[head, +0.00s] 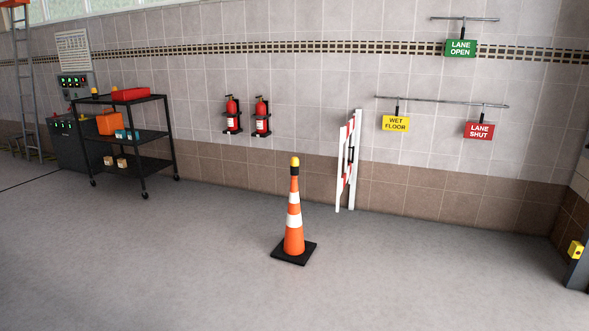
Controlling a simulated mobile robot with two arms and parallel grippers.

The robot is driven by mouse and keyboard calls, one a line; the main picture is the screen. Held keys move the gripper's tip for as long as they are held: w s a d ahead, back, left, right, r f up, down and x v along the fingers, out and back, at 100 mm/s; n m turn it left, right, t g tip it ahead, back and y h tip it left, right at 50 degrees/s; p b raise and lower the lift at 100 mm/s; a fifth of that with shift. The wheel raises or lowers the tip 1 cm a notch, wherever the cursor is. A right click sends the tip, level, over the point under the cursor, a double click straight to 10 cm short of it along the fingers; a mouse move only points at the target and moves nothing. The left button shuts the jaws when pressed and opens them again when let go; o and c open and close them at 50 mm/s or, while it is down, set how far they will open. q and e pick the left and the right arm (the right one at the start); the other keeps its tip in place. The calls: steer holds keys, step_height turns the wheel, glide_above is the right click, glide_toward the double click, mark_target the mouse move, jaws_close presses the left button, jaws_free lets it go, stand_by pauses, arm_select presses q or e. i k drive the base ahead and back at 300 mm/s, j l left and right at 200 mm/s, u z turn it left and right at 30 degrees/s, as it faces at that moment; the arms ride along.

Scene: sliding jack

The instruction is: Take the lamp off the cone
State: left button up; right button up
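An orange traffic cone (294,236) with white bands and a square black base stands upright on the open floor, a little right of the middle of the head view. A lamp (295,162) with a yellow top and a black lower part sits on the tip of the cone. Neither of my grippers shows in this view, so I cannot see what they hold.
A black shelf cart (140,135) stands at the left by the wall. Two red extinguishers (262,118) and hanging signs are on the wall. A folded red-white barrier (340,170) leans behind the cone. The grey floor (180,270) around the cone is clear.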

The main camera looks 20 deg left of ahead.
mark_target(294, 161)
steer(key=i+j+u, duration=0.15)
steer(key=i, duration=2.55)
steer(key=i+u, duration=0.15)
steer(key=i, duration=0.5)
steer(key=i+l+u, duration=0.15)
steer(key=i, duration=0.5)
steer(key=i+l+u, duration=0.15)
steer(key=i, duration=0.45)
